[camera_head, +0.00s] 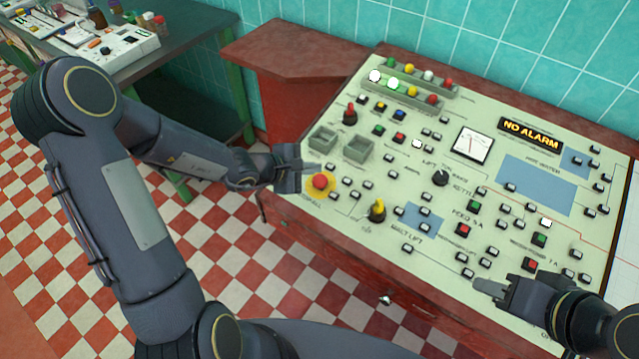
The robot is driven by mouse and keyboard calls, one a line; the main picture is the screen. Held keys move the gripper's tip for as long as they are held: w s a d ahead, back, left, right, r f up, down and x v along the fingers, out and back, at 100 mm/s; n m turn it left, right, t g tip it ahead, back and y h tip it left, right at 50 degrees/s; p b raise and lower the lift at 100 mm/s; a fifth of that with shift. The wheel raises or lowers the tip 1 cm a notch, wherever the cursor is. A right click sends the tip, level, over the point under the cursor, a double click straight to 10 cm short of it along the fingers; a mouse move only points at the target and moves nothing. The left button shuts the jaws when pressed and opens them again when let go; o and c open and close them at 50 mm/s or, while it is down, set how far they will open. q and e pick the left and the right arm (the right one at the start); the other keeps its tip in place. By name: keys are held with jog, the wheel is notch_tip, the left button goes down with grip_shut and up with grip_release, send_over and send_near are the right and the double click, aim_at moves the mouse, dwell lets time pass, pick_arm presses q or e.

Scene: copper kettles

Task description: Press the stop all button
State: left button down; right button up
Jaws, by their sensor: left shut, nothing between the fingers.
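The stop all button (320,181) is a red mushroom knob on a yellow round base, near the left front edge of the cream control panel (385,255). Its printed label, partly readable, sits just below it. My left gripper (312,167) is shut and empty, with its fingertips at the button's upper left edge. I cannot tell whether they touch it. My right gripper (482,287) is over the panel's front right part, far from the button. Its finger gap cannot be made out.
The panel holds many small buttons, a black knob (440,178), a yellow knob (377,210), a dial gauge (473,145) and a sign reading "NO ALARM" (530,134). Two grey square boxes (358,149) rise behind the stop button. A cluttered table (185,50) stands at the back left.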

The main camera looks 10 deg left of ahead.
aim_at(314, 184)
pick_arm(q)
jog(key=shift+w+d+f+b, duration=0.1)
jog(key=shift+w+f+b, duration=0.05)
jog(key=shift+f+b, duration=0.6)
jog(key=shift+w+f+b, duration=0.15)
jog(key=shift+f+b, duration=0.45)
jog(key=shift+f, duration=0.1)
dwell(1.0)
jog(key=shift+f+b, duration=0.4)
jog(key=shift+b, duration=0.3)
jog(key=shift+w+f+b, duration=0.1)
jog(key=shift+f+b, duration=0.25)
jog(key=shift+b, duration=0.2)
dwell(0.4)
jog(key=shift+r, duration=0.1)
jog(key=shift+r+p, duration=0.4)
jog(key=shift+r, duration=0.25)
jog(key=shift+r, duration=0.1)
jog(key=r+p, duration=0.1)
jog(key=r, duration=0.1)
jog(key=s+r+p, duration=0.1)
jog(key=r+p, duration=0.1)
jog(key=shift+s+r, duration=0.1)
jog(key=shift+r, duration=0.25)
